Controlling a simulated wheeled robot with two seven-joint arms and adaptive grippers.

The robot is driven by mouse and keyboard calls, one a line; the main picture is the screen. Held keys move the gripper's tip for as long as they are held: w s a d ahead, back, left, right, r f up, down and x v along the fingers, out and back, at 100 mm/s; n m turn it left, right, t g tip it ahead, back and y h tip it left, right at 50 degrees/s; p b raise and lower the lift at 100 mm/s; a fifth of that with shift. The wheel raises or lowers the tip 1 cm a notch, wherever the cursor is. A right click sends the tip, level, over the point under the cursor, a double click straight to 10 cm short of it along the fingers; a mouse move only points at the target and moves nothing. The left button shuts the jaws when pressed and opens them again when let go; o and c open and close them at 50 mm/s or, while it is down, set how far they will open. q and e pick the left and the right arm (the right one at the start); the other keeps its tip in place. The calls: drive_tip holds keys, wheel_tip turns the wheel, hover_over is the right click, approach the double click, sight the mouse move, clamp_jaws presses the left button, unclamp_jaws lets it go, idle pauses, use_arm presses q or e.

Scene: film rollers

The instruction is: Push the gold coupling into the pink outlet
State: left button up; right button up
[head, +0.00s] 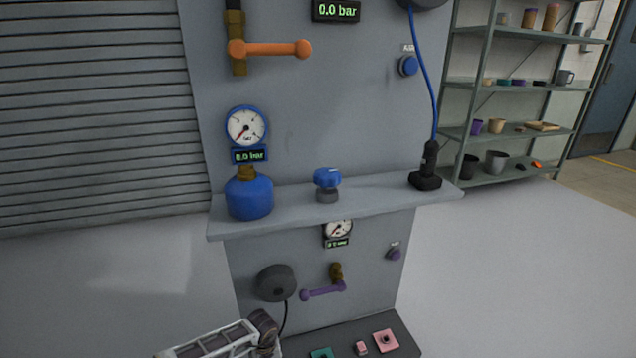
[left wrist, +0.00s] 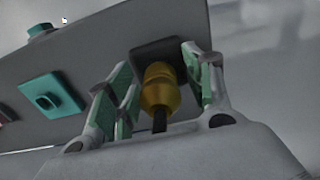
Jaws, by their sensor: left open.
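The gold coupling (left wrist: 160,88) shows in the left wrist view, on the end of a black hose, in front of a dark square block (left wrist: 158,50). My left gripper (left wrist: 163,66) is open, with its green-padded fingers on both sides of the coupling; whether they touch it I cannot tell. In the head view my left arm comes in at the bottom, and the coupling is not clearly visible there. The pink outlet (head: 386,341) is a square plate with a dark centre on the low dark shelf (head: 408,336). My right gripper is not in view.
A smaller pink block (head: 361,348) and a teal block (head: 321,353) sit left of the outlet. A black reel (head: 276,283) with a hanging hose and a purple lever (head: 322,291) are above. A grey ledge (head: 290,209) juts out higher up, carrying a blue bottle (head: 249,197).

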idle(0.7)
use_arm(q)
clamp_jaws()
drive_tip(key=shift+o, duration=2.2)
unclamp_jaws()
drive_tip(key=shift+r, duration=0.15)
drive_tip(key=shift+r, duration=5.9)
